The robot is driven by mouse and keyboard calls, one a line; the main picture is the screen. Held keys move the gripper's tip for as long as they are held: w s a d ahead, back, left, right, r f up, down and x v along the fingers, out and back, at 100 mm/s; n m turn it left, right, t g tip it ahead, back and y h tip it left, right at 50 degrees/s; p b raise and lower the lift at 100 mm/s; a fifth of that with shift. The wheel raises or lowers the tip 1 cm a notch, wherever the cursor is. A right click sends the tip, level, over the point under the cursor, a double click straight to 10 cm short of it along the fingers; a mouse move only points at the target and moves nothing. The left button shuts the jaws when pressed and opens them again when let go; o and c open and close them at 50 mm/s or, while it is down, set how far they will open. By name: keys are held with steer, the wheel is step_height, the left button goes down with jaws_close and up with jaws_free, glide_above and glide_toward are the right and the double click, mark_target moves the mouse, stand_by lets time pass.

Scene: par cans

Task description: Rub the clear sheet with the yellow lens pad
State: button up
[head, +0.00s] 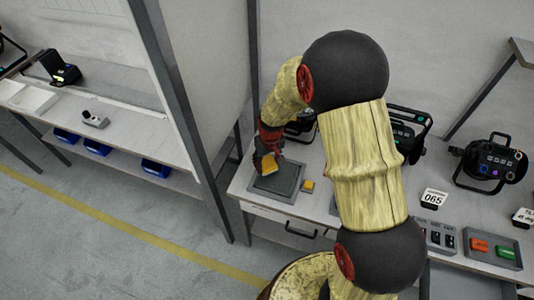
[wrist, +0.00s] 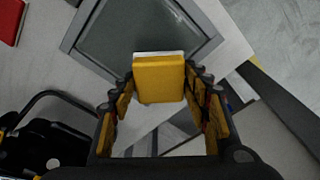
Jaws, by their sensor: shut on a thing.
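The yellow lens pad (wrist: 160,80) is a square block with a white layer along its far edge in the wrist view. My gripper (wrist: 161,88) is shut on it, with a finger at each side. In the head view my gripper (head: 265,155) holds the pad (head: 268,163) at the grey framed panel (head: 272,190), near its back edge. The clear sheet (wrist: 130,32) appears as the dark grey smooth area inside the frame. I cannot tell whether the pad touches the sheet.
A small yellow block (head: 308,186) lies just right of the frame. Black par cans (head: 489,163) stand along the bench's back. Trays with switches and red and green blocks (head: 494,248) are at the right. A grey post (head: 190,130) rises left of the bench.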

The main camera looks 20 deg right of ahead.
steer(key=shift+w+r, duration=0.15)
steer(key=shift+r, duration=0.45)
steer(key=shift+r+p, duration=1.25)
steer(key=shift+r, duration=0.4)
